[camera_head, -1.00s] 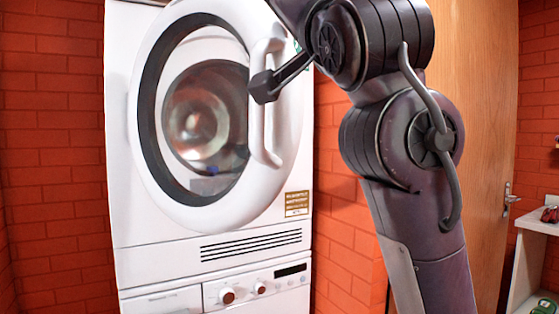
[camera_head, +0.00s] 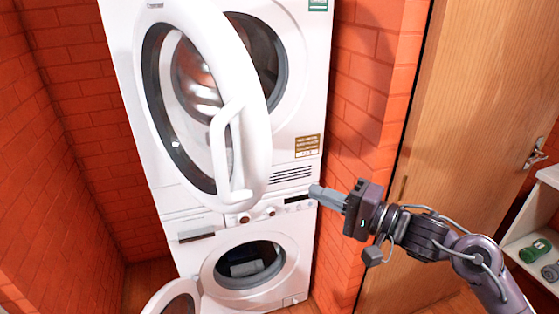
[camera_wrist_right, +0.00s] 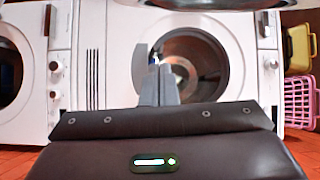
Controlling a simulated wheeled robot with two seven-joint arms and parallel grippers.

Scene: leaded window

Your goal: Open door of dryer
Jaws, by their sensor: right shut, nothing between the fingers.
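The dryer (camera_head: 315,110) is the upper white machine of the stack. Its round door (camera_head: 258,185) stands open, swung out toward the left, with a white bar handle (camera_head: 217,150) on it. The drum opening shows behind the door, partly covered by it. My right gripper (camera_head: 314,191) is shut and empty, to the right of the door and apart from it, in front of the dark display of the lower machine. In the right wrist view its closed fingers (camera_wrist_right: 159,86) point at a round machine opening. My left gripper is not in view.
A washer (camera_head: 207,268) stands under the dryer, its round door (camera_head: 178,300) open to the left. Red brick walls flank the stack. A wooden door (camera_head: 450,120) and a white shelf (camera_head: 535,225) are at right. Yellow and pink baskets (camera_wrist_right: 299,100) show in the right wrist view.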

